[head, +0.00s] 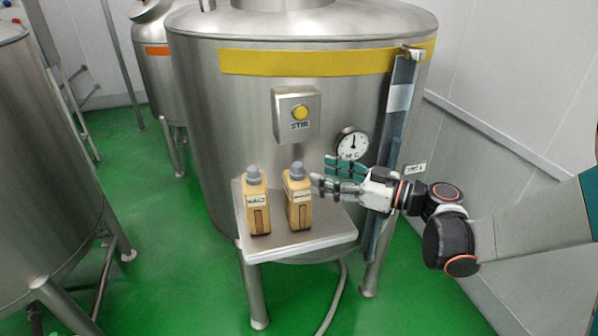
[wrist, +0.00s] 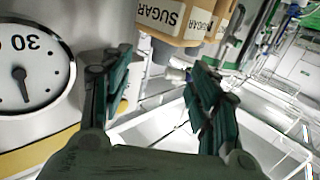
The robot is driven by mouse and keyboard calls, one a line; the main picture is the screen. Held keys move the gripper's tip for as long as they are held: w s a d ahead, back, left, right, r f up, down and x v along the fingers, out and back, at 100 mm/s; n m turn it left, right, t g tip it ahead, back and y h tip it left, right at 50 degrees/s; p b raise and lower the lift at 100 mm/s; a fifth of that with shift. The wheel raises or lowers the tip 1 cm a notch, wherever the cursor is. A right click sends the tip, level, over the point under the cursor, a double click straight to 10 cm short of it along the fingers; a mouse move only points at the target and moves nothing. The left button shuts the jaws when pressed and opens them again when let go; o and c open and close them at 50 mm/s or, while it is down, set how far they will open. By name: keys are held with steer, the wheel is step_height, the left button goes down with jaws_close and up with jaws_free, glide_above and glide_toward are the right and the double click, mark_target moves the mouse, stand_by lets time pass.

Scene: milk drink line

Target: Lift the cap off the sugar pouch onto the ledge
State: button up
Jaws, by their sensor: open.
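The sugar pouch (head: 299,205) is a tan pouch standing upright on the right of a pair, its grey cap (head: 297,170) on top. In the wrist view the pouch (wrist: 180,18) appears upside down, its SUGAR label readable, with the grey cap (wrist: 161,50) pointing down between the fingers. My gripper (head: 328,176) is open and empty, just right of the cap at about its height; its dark green fingers (wrist: 160,68) are spread. The ledge (head: 305,240) is a steel shelf on the tank's front, under both pouches.
A second tan pouch (head: 257,208) with a grey cap stands close left of the sugar pouch. The large steel tank (head: 235,120) rises behind, with a STIR button box (head: 297,114) and a dial gauge (head: 352,144) near my gripper. The ledge's right front part is clear.

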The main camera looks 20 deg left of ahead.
mark_target(297, 164)
steer(key=shift+r+b+x, duration=0.15)
steer(key=shift+b+x, duration=0.25)
steer(key=shift+x, duration=1.65)
steer(key=shift+r+b+x, duration=0.2)
steer(key=shift+b+x, duration=0.15)
steer(key=shift+x, duration=1.7)
steer(key=shift+s, duration=0.15)
steer(key=c, duration=0.8)
